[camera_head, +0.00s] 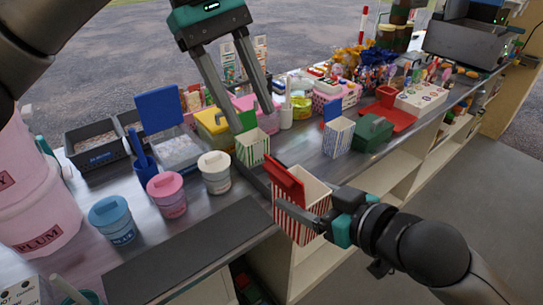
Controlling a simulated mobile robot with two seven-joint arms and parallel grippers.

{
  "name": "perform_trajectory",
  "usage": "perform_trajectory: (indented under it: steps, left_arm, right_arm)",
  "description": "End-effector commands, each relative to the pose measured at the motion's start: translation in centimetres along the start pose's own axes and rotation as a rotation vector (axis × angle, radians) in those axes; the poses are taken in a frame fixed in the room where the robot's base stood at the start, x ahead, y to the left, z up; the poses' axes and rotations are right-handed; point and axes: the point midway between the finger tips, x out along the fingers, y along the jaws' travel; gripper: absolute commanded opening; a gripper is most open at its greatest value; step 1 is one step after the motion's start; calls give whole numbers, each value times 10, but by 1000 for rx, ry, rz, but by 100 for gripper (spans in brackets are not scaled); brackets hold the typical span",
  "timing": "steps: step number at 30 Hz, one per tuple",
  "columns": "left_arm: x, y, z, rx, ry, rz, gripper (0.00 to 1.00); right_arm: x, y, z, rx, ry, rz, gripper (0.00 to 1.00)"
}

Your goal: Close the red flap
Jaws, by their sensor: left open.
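The red flap (284,183) is on a red-and-white striped box (297,222) at the counter's front edge. The flap stands tilted up along the box's left side, and the white inside shows to its right. My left gripper (252,121) points down from the top, open and empty. Its fingers are above and behind the box, near a green striped box (253,147). My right gripper (308,216) reaches in from the lower right, with a finger across the box's front. I cannot tell whether it grips the box; its other finger is not clearly visible.
Blue (112,220), pink (167,195) and cream (215,173) lidded tubs stand left of the box. A blue-flapped striped box (338,136) and a green box (372,133) stand to the right. A dark mat (185,250) lies bare at the front left.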

Motion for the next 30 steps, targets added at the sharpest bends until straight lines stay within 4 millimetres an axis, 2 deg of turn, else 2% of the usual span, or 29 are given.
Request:
perform_trajectory:
  steps: [1, 6, 12, 17, 25, 26, 30]
  left_arm:
    - [12, -1, -1, -1, 0, -4, 48]
    - [47, 0, -1, 0, -1, -2, 48]
    - [76, 0, 0, 0, 0, -1, 48]
    - [86, 0, 0, 1, 0, 1, 48]
    - [88, 1, 0, 1, 0, 2, 48]
    - [88, 1, 0, 1, 0, 2, 46]
    - [87, 1, 0, 1, 0, 2, 31]
  right_arm:
    - [0, 0, 0, 0, 1, 0, 22]
    - [0, 0, 0, 0, 1, 0, 22]
    - [0, 0, 0, 0, 1, 0, 22]
    - [0, 0, 0, 0, 1, 0, 22]
    - [0, 0, 0, 0, 1, 0, 22]
    - [0, 0, 0, 0, 1, 0, 22]
    - [0, 0, 0, 0, 1, 0, 22]
